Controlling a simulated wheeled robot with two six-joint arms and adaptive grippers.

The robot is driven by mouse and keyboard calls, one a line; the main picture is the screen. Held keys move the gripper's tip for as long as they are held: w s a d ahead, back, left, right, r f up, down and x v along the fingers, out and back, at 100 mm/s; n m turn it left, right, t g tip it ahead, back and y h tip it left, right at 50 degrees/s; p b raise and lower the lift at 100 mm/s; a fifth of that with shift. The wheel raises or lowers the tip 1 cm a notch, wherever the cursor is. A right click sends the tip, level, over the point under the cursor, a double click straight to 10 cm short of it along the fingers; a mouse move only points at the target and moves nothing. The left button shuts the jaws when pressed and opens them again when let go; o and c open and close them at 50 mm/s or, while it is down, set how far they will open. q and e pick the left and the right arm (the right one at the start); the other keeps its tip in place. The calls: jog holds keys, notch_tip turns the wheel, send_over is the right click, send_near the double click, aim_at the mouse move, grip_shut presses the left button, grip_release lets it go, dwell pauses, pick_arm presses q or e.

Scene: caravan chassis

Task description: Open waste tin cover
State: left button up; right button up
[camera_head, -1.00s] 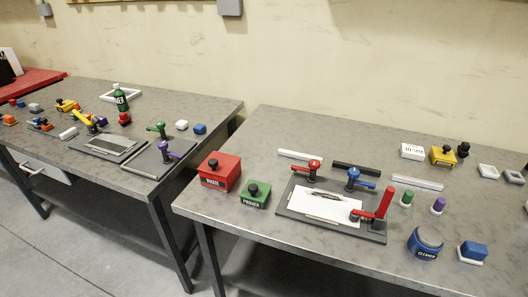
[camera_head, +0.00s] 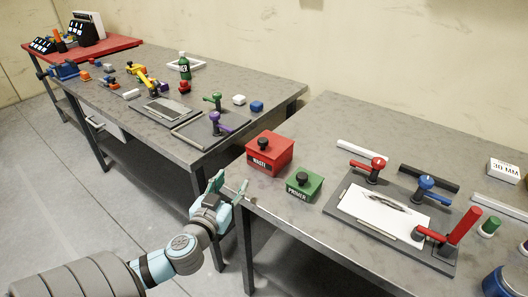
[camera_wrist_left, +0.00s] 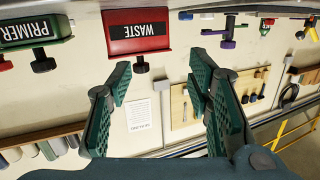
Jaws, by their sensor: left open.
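The red waste tin (camera_head: 269,153), labelled WASTE, stands near the front left corner of the right table. Its red cover with a black knob (camera_head: 263,143) sits on top. My left gripper (camera_head: 229,187) is open and empty, in front of the table's left corner, lower left of the tin and apart from it. In the left wrist view the picture is upside down; the waste tin (camera_wrist_left: 138,31) shows at the top with its knob (camera_wrist_left: 141,64) pointing down, beyond the open fingers (camera_wrist_left: 160,85). My right gripper is not in view.
The green PRIMER tin (camera_head: 304,187) stands close to the right of the waste tin. A grey clamp board (camera_head: 357,232) with a white sheet lies further right. Another table (camera_head: 215,75) with tools stands to the left, across a gap.

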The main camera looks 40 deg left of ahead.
aim_at(260, 145)
pick_arm(q)
jog(key=w+r, duration=0.1)
jog(key=w, duration=0.4)
jog(key=w+a+r+t+h+p, duration=0.1)
jog(key=w, duration=0.5)
jog(key=w+a+r+m+t+h+p, duration=0.1)
jog(key=w, duration=0.4)
jog(key=shift+w+r, duration=0.2)
jog(key=shift+r, duration=0.05)
grip_shut()
